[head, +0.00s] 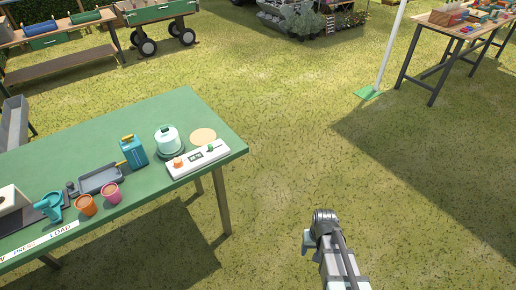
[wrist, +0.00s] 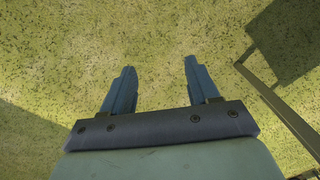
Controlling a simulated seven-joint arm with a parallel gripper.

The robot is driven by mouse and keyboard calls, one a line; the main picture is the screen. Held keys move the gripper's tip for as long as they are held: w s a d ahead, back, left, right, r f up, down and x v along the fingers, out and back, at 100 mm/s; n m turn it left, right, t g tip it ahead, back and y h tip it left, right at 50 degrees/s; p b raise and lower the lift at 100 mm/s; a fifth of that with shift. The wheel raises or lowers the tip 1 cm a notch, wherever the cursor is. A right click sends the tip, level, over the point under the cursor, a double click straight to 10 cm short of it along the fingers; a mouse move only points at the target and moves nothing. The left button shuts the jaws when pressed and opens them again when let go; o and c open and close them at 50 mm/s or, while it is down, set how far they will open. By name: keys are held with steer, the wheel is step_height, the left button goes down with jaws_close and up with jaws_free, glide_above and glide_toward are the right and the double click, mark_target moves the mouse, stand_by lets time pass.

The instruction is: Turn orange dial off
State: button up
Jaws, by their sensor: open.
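The orange dial (head: 178,163) is on the left part of a white control panel (head: 197,160) at the right end of the green table. The panel also has a dark display and a green knob (head: 210,147) on its right part. The dial's exact setting is too small to read. My gripper (wrist: 158,75) is open and empty in the wrist view, pointing down over grass. In the head view my arm is at the lower right, over the grass and well apart from the table and panel. The dial does not show in the wrist view.
The green table (head: 190,105) holds a white-topped pot (head: 167,139), a tan disc (head: 203,135), a teal can (head: 132,151), a grey tray (head: 101,180) and two cups (head: 110,193). A table leg (wrist: 286,120) shows in the wrist view. Grass between arm and table is clear.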

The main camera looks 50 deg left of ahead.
steer(key=s+a+r+n+y, duration=0.1)
steer(key=s+a+r, duration=0.2)
steer(key=a+r, duration=0.5)
steer(key=s+a+r+n+y, duration=0.1)
steer(key=s+a+r, duration=0.25)
steer(key=a, duration=0.75)
steer(key=s+a+r+n+y, duration=0.1)
steer(key=s+a+r, duration=0.2)
steer(key=a+r, duration=0.5)
steer(key=s+a+r, duration=0.8)
steer(key=a+r, duration=0.2)
steer(key=a, duration=0.3)
step_height(320, 180, up, 10)
steer(key=m+g+h, duration=0.2)
steer(key=m+g, duration=0.2)
steer(key=m, duration=1)
glide_above(178, 160)
steer(key=w, duration=0.6)
steer(key=x, duration=1.4)
steer(key=shift+d, duration=0.3)
steer(key=shift+c, duration=0.4)
